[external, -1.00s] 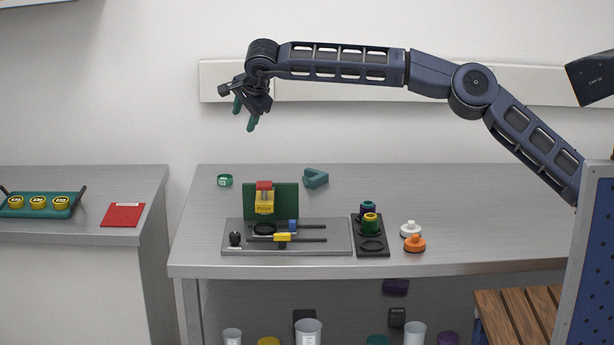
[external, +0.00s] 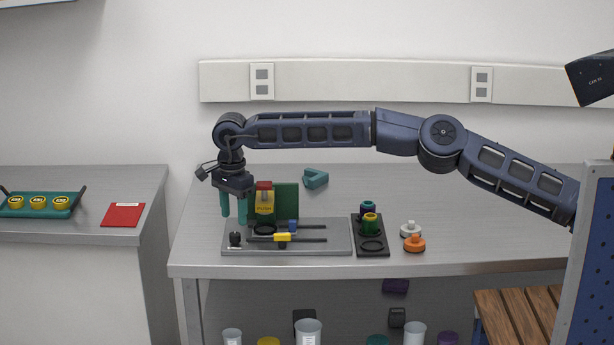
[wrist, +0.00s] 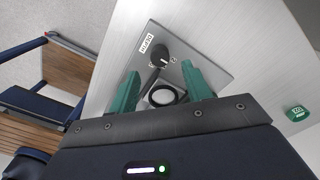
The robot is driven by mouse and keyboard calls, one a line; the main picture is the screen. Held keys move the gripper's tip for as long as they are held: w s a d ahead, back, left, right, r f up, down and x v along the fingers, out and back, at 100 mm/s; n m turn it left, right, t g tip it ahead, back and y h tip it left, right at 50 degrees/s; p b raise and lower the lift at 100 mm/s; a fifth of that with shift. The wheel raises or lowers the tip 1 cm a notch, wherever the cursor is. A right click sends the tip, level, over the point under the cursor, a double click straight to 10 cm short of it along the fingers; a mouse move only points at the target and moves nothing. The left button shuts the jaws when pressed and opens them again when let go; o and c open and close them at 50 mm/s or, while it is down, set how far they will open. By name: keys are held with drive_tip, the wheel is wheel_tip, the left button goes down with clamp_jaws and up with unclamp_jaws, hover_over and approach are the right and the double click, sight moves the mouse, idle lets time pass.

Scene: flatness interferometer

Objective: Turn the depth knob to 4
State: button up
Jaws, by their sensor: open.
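The depth knob (external: 235,239) is a small black knob at the left end of the grey interferometer base plate (external: 340,238). In the wrist view the knob (wrist: 160,55) sits beside a white label that appears to read DEPTH, with small marks around it too small to read. My gripper (external: 234,219) points down with its green fingers just above the knob, apart from it. In the wrist view my gripper (wrist: 158,78) is open and empty, and the knob shows beyond and between the fingertips.
A black ring (wrist: 163,96) lies on the plate near the knob. A yellow block with a red top (external: 264,203) stands before a green panel (external: 287,197), close right of my fingers. A black tray (external: 372,246) and white and orange knobbed pieces (external: 414,244) stand farther right.

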sight(236, 233)
drive_tip(key=shift+f, duration=2.8)
drive_tip(key=c, duration=1)
